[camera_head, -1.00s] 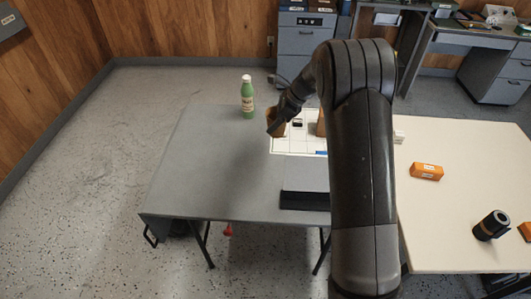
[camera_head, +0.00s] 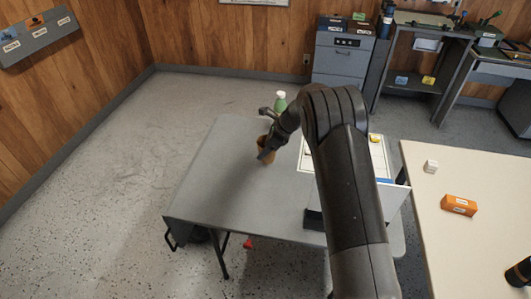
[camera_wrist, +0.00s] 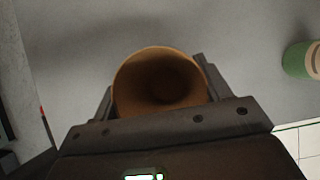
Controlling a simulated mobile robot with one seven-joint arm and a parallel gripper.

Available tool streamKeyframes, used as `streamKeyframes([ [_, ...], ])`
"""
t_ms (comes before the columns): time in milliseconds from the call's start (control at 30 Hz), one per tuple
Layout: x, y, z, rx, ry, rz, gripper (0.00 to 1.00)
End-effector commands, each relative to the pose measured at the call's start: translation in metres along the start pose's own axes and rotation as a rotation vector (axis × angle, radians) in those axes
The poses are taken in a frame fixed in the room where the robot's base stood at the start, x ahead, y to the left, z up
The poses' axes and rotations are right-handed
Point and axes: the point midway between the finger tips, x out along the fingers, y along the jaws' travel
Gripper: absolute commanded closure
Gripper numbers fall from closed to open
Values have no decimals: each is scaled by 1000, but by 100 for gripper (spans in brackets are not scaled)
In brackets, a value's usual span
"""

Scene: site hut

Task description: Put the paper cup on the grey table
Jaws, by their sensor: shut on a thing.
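The paper cup (camera_head: 265,158) is brown and is held in my gripper (camera_head: 266,148) over the left-middle part of the grey table (camera_head: 215,185). In the wrist view I look into the cup's round open mouth (camera_wrist: 160,82), with the gripper's fingers (camera_wrist: 157,95) on either side of it. My gripper is shut on the cup. The cup looks close to the tabletop, but I cannot tell if its base touches. My arm hides part of the table's right side.
A green bottle (camera_head: 280,102) with a white cap stands near the table's far edge, behind my wrist; it shows in the wrist view (camera_wrist: 300,60). A white gridded sheet (camera_head: 308,158) lies right of the cup. A cream table (camera_head: 450,245) holds an orange box (camera_head: 459,205). The grey table's left side is clear.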

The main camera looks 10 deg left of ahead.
Motion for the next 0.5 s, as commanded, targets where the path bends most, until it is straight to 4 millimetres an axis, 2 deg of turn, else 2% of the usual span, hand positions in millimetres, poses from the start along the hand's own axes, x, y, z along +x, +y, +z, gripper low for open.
streamKeyframes([
  [100, 17, 1, -11, 3, 1, 2, 51],
  [200, 25, 0, -17, 3, 1, 1, 51],
  [500, 26, 0, -18, 2, 0, 1, 51],
])
